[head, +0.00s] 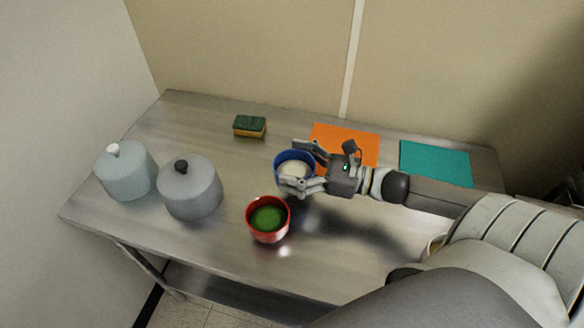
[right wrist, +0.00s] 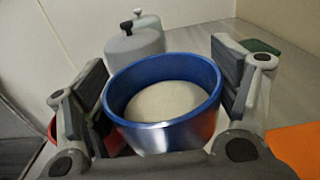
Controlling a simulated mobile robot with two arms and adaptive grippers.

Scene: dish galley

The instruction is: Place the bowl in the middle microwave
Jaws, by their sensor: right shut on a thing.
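A blue bowl (head: 280,160) with a whitish inside is over the middle of the steel table. My right gripper (head: 291,168) comes in from the right and is shut on the bowl, one finger on each side. In the right wrist view the bowl (right wrist: 158,138) is upright between the two fingers, and its white inside shows. I cannot tell whether its base touches the table. A red bowl (head: 268,221) with a green inside stands just in front of it. No microwave is in view. My left gripper is not in view.
Two grey lidded pots (head: 190,188) (head: 127,172) stand on the steel table (head: 190,130) at the left. A green and yellow sponge (head: 250,127) lies at the back. An orange mat (head: 350,140) and a teal mat (head: 436,163) lie along the wall side.

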